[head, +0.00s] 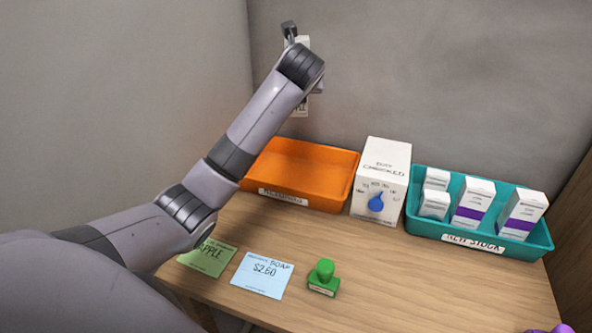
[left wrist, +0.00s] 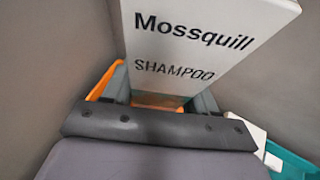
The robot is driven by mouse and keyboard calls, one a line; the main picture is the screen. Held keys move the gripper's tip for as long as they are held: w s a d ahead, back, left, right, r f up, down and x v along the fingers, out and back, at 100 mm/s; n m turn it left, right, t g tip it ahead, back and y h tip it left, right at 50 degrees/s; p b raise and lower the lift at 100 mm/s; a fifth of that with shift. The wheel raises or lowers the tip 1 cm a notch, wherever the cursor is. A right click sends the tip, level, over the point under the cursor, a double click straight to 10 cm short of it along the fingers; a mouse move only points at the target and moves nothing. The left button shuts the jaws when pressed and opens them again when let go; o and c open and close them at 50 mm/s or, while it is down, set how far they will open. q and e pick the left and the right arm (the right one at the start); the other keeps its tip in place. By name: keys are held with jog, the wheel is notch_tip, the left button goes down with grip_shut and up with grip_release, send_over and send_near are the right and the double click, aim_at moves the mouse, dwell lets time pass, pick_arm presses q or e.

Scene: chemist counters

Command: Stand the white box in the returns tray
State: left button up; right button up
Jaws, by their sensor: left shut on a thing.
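A tall white box marked "Mossquill SHAMPOO" (left wrist: 200,45) is held between the fingers of my left gripper (left wrist: 166,100). In the head view the white box (head: 300,109) is mostly hidden behind my left wrist, with parts showing above and below it. It looks roughly upright, up against the back wall and above the orange tray. The orange tray (head: 322,153) stands at the back of the counter, looks empty, and has a front label I cannot read clearly. An edge of the orange tray (left wrist: 102,80) also shows in the left wrist view. My right gripper is out of view.
A white block with a blue dial (head: 384,165) stands right of the orange tray. Beyond it, a teal tray (head: 427,228) labelled new stock holds several white boxes. A green card (head: 208,262), blue price card (head: 262,276) and green stamp (head: 323,278) lie in front.

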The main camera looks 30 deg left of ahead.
pick_arm(q)
jog(key=shift+w+a, duration=0.2)
jog(key=shift+w, duration=0.05)
jog(key=shift+w+f, duration=0.1)
jog(key=shift+f, duration=0.1)
jog(key=b, duration=0.1)
send_over(297, 179)
notch_tip(297, 179, down, 15)
notch_tip(297, 179, down, 4)
jog(key=shift+f+b, duration=0.15)
jog(key=shift+b, duration=0.25)
jog(key=shift+f, duration=0.1)
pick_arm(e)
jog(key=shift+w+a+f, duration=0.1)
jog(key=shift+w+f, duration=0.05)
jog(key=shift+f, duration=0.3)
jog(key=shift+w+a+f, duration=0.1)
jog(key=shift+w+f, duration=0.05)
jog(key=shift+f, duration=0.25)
pick_arm(q)
jog(key=shift+a+f, duration=0.1)
jog(key=shift+f, duration=0.05)
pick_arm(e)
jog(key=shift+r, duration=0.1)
pick_arm(q)
jog(key=o, duration=1.1)
